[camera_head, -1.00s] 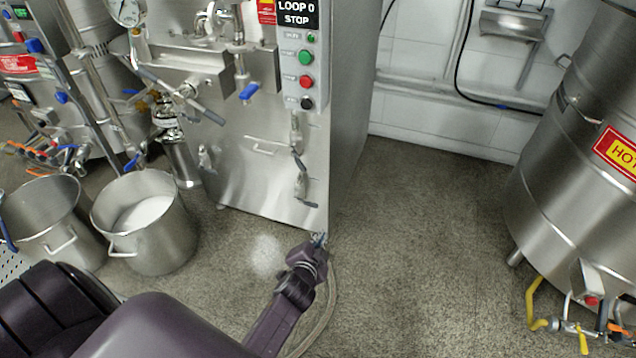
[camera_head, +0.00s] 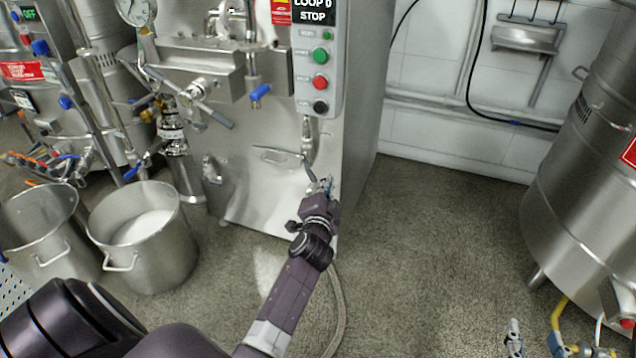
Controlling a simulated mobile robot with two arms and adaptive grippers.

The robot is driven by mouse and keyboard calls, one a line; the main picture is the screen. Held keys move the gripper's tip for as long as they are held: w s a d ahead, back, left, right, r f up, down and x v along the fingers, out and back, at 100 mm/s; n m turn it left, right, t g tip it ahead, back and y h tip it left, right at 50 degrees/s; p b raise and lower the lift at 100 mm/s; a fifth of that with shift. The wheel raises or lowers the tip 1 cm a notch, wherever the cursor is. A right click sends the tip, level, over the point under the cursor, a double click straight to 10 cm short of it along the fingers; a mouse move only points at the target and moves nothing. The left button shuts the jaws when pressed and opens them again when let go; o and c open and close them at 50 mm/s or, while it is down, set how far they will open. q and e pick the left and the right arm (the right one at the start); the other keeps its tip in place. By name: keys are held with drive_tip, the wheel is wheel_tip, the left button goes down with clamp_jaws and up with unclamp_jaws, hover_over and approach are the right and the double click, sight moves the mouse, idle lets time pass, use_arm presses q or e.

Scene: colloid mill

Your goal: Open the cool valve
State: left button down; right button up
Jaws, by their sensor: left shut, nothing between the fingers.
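The front of the steel mill cabinet (camera_head: 235,180) carries a pair of small metal valve fittings low on its right side. The upper fitting (camera_head: 307,138) shows below the button panel; the lower one is mostly hidden behind my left gripper. No label shows which one is the cool valve. My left gripper (camera_head: 322,186) is shut and empty, its fingertips up at the lower fitting; I cannot tell whether they touch it. What looks like my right gripper (camera_head: 514,335) just enters at the bottom right, away from the mill; its jaw state is unclear.
Two steel pots stand on the floor at left, an empty pot (camera_head: 45,225) and one with white contents (camera_head: 145,235). A button panel (camera_head: 318,75) and blue-handled valve (camera_head: 260,93) are above. A large steel tank (camera_head: 580,190) stands right.

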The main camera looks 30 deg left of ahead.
sight(311, 175)
use_arm(q)
drive_tip(key=a+f, duration=0.1)
drive_tip(key=w+a+b, duration=0.1)
drive_tip(key=a, duration=0.1)
drive_tip(key=w+a+f, duration=0.1)
drive_tip(key=shift+a+f+b, duration=0.25)
drive_tip(key=shift+f+b, duration=0.05)
use_arm(e)
wheel_tip(311, 175, up, 10)
drive_tip(key=w+a+t+y, duration=0.1)
drive_tip(key=t, duration=0.4)
drive_tip(key=shift+w+a+f+y, duration=0.15)
drive_tip(key=shift+a+f+y, duration=0.1)
drive_tip(key=shift+y, duration=0.15)
drive_tip(key=shift+r, duration=0.1)
